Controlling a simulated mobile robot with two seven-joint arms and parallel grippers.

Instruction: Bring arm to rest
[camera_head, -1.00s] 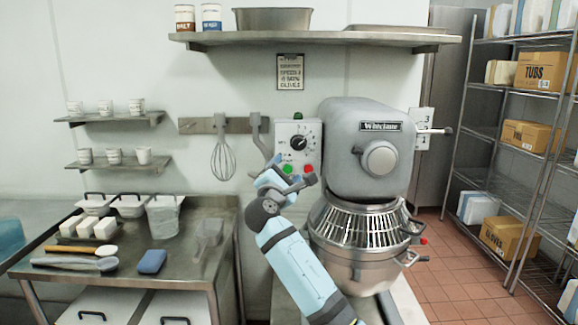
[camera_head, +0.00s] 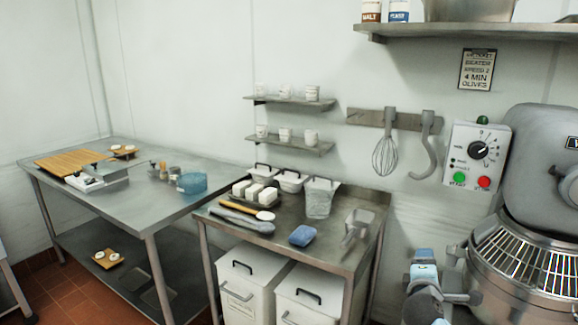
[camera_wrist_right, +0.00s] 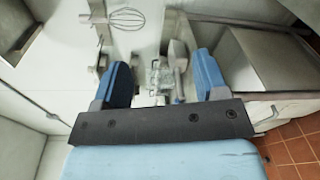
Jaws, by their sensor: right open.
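My right arm (camera_head: 428,290) shows at the bottom right of the head view, light blue with grey joints, low in front of the mixer. In the right wrist view, my right gripper (camera_wrist_right: 161,75) has its two blue-padded fingers spread wide apart. Nothing is held between them; a clear container and other tabletop items show beyond the gap. My left gripper is in neither view.
The mixer (camera_head: 545,165) with its wire guard (camera_head: 525,265) and control panel (camera_head: 478,155) stands close to the arm. A steel table (camera_head: 283,226) holds tubs, white blocks and a blue sponge (camera_head: 302,235). A longer table (camera_head: 135,205) stands left. A whisk (camera_head: 385,155) hangs on the wall.

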